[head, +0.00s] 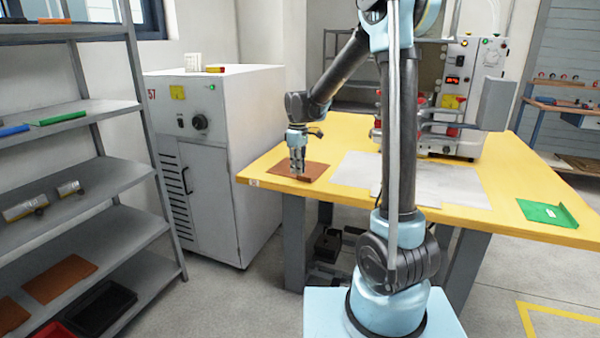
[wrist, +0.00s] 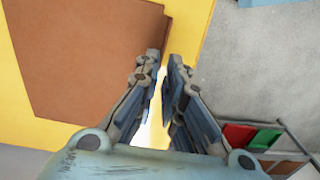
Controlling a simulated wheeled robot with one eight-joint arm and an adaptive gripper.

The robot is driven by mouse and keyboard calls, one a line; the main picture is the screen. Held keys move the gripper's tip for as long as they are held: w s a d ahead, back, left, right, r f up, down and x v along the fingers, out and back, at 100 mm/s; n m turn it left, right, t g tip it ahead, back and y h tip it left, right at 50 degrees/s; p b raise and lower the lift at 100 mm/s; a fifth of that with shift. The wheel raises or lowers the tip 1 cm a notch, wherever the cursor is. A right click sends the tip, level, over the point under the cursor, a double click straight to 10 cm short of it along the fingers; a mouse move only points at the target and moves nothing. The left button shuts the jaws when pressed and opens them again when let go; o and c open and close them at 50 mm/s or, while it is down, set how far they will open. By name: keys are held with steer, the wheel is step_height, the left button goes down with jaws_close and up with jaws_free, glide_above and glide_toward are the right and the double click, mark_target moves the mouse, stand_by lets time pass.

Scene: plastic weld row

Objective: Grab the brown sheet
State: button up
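A brown sheet (head: 311,171) lies flat on the left end of the yellow table. It has a darker raised strip along one edge, and in the wrist view the sheet (wrist: 80,60) fills the upper left. My gripper (head: 297,174) points down at the sheet in the head view. In the wrist view the two fingertips (wrist: 165,58) are a narrow gap apart, near the sheet's right edge and dark strip. Bright yellow surface shows between the fingers, with nothing held. Contact with the sheet cannot be told.
A grey sheet (head: 410,179) lies right of the brown one on the yellow table (head: 350,130). A green bent sheet (head: 547,213) lies at the far right. A machine (head: 455,95) stands behind. A shelf rack (head: 75,110) at left holds other brown sheets (head: 58,278).

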steer(key=shift+f, duration=1.5)
jaws_close()
steer(key=shift+r, duration=0.15)
